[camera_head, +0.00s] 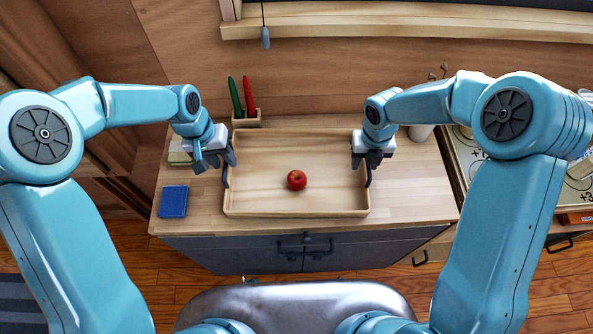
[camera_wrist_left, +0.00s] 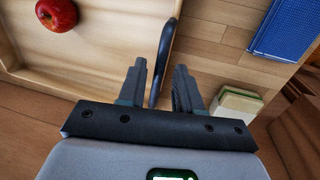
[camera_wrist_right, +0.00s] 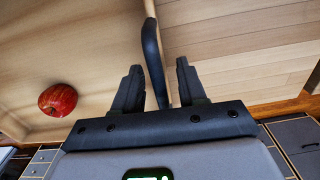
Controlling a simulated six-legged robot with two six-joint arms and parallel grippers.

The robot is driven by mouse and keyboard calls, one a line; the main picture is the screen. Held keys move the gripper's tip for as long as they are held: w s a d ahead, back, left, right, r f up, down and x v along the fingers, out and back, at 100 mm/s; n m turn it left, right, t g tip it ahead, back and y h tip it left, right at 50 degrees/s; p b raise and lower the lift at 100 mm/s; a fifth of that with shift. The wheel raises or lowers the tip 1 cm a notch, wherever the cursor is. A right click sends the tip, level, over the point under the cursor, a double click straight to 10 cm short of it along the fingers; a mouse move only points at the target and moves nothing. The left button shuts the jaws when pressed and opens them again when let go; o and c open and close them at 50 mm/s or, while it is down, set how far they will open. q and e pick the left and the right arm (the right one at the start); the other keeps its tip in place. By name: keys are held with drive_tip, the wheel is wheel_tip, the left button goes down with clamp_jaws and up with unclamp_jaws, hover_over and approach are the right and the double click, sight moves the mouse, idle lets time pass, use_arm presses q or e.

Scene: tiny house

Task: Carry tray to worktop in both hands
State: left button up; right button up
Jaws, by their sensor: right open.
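A light wooden tray (camera_head: 265,205) lies flat on a wooden cabinet top, with a red apple (camera_head: 297,180) on its floor. The tray has a dark handle at each short end. My left gripper (camera_head: 215,162) is at the left end; in the left wrist view its open fingers stand either side of the left handle (camera_wrist_left: 160,62), with gaps visible. My right gripper (camera_head: 368,162) is at the right end; in the right wrist view its fingers are apart, with the right handle (camera_wrist_right: 153,58) between them.
A blue book (camera_head: 173,201) lies left of the tray. A pen holder (camera_head: 246,119) with a green and a red pen stands behind it. A pale block (camera_head: 179,152) is beside my left gripper. A white cup (camera_head: 420,132) stands behind right. The counter right of the tray is clear.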

use_arm(q)
drive_tip(key=shift+d+f, duration=0.25)
drive_tip(key=shift+f, duration=0.9)
use_arm(e)
drive_tip(key=shift+w+f, duration=0.1)
drive_tip(key=shift+f, duration=1.05)
use_arm(q)
drive_tip(key=shift+w, duration=0.1)
clamp_jaws()
use_arm(e)
drive_tip(key=shift+d, duration=0.1)
drive_tip(key=c, duration=0.7)
clamp_jaws()
drive_tip(key=shift+r, duration=0.1)
